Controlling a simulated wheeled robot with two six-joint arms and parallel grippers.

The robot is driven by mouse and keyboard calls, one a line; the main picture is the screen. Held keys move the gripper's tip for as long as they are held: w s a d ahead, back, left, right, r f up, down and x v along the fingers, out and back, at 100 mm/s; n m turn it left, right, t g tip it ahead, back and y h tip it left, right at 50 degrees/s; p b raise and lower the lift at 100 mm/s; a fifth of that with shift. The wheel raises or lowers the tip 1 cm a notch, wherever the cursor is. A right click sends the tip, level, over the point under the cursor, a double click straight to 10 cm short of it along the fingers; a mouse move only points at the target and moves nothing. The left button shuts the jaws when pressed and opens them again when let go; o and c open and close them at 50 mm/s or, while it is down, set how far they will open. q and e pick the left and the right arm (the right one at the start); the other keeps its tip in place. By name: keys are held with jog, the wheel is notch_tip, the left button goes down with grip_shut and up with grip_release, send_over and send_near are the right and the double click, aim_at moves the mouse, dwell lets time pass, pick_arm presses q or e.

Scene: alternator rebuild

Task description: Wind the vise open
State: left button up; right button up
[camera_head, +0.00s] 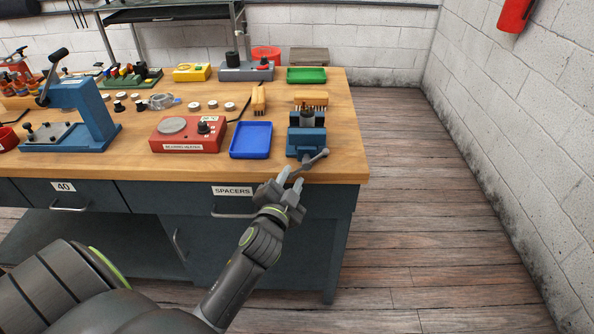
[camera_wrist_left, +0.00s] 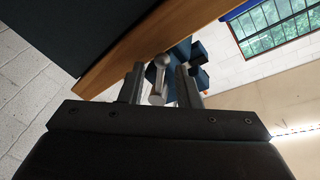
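The blue vise (camera_head: 305,143) stands at the bench's front right corner, with a dark cylindrical part (camera_head: 307,118) at its jaws. Its grey handle bar (camera_head: 317,159) slants across the front, with one knobbed end up to the right. My left gripper (camera_head: 291,180) is just in front of the bench edge, at the bar's lower end. In the left wrist view the handle (camera_wrist_left: 158,88) lies between the two fingers, with a narrow gap on each side, so the gripper looks open around it. The vise body (camera_wrist_left: 182,52) is partly hidden behind the fingers. My right gripper is out of view.
A blue tray (camera_head: 233,151) and a red bearing heater (camera_head: 188,147) sit left of the vise. A brush (camera_head: 311,99) lies behind it. The wooden bench edge (camera_head: 345,177) is close to the gripper. Floor to the right is clear.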

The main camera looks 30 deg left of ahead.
pick_arm(q)
jog(key=shift+r, duration=0.1)
grip_shut()
jog(key=n+b, duration=0.1)
jog(key=b, duration=0.1)
jog(key=f+n+b, duration=0.1)
jog(key=b, duration=0.1)
jog(key=n+b, duration=0.1)
jog(key=shift+w+d+f+t+y+b, duration=0.25)
jog(key=shift+d+f+t+y+b, duration=0.05)
jog(key=shift+d+b, duration=0.1)
jog(key=shift+w+d+f+n+b, duration=0.1)
jog(key=shift+d+f+n+b, duration=0.1)
jog(key=shift+n+b, duration=0.6)
jog(key=shift+w+d+n+t+b, duration=0.1)
jog(key=shift+n+t+b, duration=0.2)
jog(key=shift+b, duration=0.55)
jog(key=shift+r, duration=0.1)
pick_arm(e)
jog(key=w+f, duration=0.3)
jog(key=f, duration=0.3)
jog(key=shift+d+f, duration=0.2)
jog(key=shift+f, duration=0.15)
